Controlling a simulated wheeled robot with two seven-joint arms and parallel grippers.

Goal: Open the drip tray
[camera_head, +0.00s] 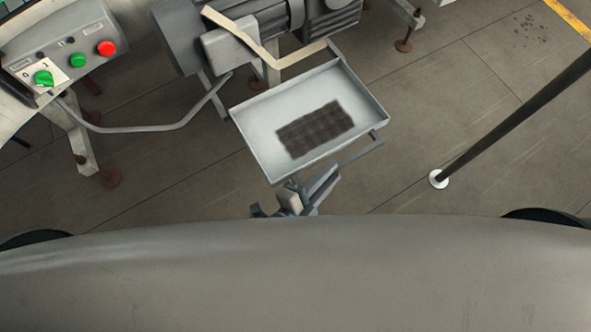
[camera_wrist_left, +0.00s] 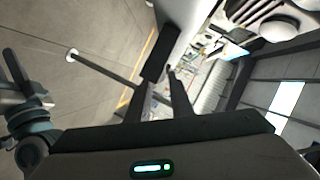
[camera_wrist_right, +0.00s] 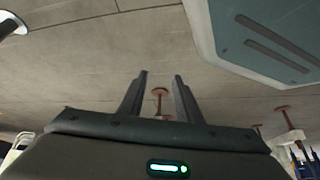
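The drip tray (camera_head: 255,138) is a pale, shallow metal tray, pulled well out from under the machine, with a dark grate (camera_head: 315,128) on its floor. Its bar handle (camera_head: 362,150) runs along the front edge. My right gripper (camera_wrist_right: 162,75) is open and empty above the floor, outside the head view.
The grey machine (camera_head: 250,40) stands behind the tray. A control box (camera_head: 65,50) with green and red buttons is at the upper left. A dark pole (camera_head: 500,125) with a white foot stands to the right. Bare floor lies between tray and pole.

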